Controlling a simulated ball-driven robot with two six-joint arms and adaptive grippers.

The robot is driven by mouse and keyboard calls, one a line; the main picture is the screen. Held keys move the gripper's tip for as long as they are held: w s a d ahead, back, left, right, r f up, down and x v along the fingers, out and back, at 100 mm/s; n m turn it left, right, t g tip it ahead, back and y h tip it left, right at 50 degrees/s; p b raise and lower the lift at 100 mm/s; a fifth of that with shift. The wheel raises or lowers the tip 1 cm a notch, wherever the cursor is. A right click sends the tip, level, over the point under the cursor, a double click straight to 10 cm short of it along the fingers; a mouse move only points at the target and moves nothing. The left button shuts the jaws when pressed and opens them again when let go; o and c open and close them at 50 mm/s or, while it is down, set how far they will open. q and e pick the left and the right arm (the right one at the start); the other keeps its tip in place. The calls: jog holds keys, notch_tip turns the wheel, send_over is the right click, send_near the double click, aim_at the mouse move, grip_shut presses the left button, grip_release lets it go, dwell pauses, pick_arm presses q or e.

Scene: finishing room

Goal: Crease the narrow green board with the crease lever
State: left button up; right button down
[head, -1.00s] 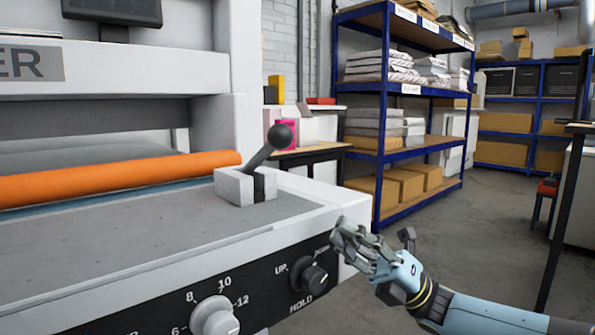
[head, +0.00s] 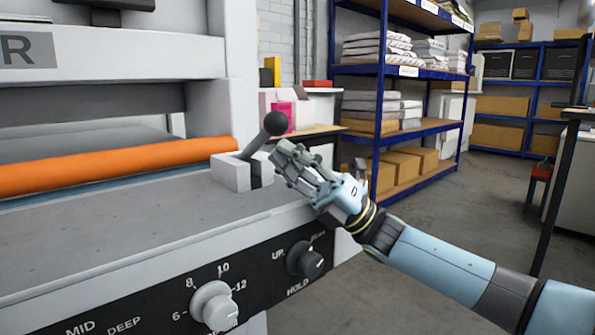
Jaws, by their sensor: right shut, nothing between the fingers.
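The crease lever (head: 264,135) is a dark stick with a round black knob. It leans up and to the right out of a slot in a light grey block on the machine's bed (head: 120,235). My right gripper (head: 281,155) is shut and empty. Its fingertips are just right of the lever, below the knob; I cannot tell whether they touch it. The narrow green board is not visible in this view. My left gripper is not in view.
The front panel has a pale dial (head: 216,304) and a dark UP/HOLD knob (head: 304,261). Blue shelving (head: 385,72) with boxes and stacks stands behind. Open floor lies to the right.

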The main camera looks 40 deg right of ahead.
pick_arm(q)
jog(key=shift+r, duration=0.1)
pick_arm(e)
jog(key=shift+r, duration=0.1)
